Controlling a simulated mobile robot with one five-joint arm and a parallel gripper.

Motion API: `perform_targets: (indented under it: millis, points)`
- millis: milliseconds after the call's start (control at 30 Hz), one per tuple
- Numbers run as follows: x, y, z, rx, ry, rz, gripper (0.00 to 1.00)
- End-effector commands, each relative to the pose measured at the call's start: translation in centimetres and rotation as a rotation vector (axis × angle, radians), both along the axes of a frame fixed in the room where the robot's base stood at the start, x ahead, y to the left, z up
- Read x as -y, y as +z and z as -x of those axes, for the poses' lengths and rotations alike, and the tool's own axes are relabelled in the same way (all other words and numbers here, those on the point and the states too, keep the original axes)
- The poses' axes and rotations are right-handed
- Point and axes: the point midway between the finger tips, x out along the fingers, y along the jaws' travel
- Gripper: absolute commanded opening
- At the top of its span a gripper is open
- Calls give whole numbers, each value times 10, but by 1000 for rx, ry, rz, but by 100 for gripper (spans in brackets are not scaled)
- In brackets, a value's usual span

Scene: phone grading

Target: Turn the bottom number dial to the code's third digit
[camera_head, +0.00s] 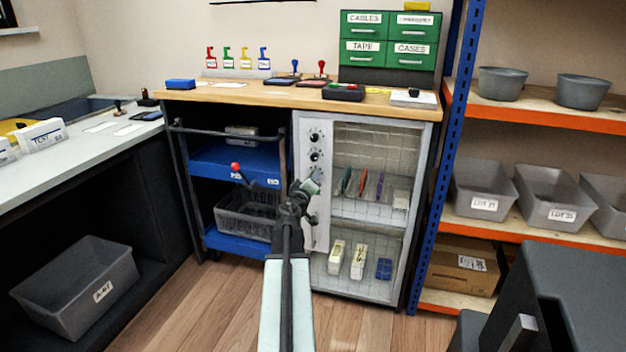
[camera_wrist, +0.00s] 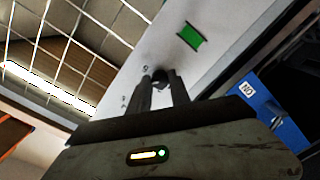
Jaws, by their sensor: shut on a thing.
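The white panel (camera_head: 311,232) of the wire-mesh cabinet carries black round dials in a column. The upper dial (camera_head: 316,137) and the one below it (camera_head: 315,155) show clear. My gripper (camera_head: 303,190) is at the panel below them, and my arm hides that part. In the wrist view, my gripper's two fingers (camera_wrist: 161,88) are closed around a dark round knob (camera_wrist: 160,74) on the panel, which I take to be the bottom number dial. The fingers cover its sides, and its digit cannot be read. A small green rectangle (camera_wrist: 192,37) is on the panel near it.
Mesh compartments (camera_head: 370,210) with phones and boxes stand right of the panel. Wooden worktop (camera_head: 290,97) lies above. Floor (camera_head: 200,300) is clear in front.

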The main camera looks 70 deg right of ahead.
Motion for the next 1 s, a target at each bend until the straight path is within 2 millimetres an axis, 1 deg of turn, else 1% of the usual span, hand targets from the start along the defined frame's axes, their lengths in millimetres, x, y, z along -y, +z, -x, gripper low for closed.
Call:
perform_targets:
  millis: [300,333,400,667,767,867,1000]
  points:
    - [0,0,1,2,-2,-1,0]
    - [0,0,1,1,-2,-1,30]
    - [0,0,1,1,-2,-1,46]
    - [0,0,1,1,-1,0,46]
    - [-3,0,1,0,-1,-1,46]
    - [-13,0,2,0,0,0,46]
    - [-39,1,4,1,0,0,46]
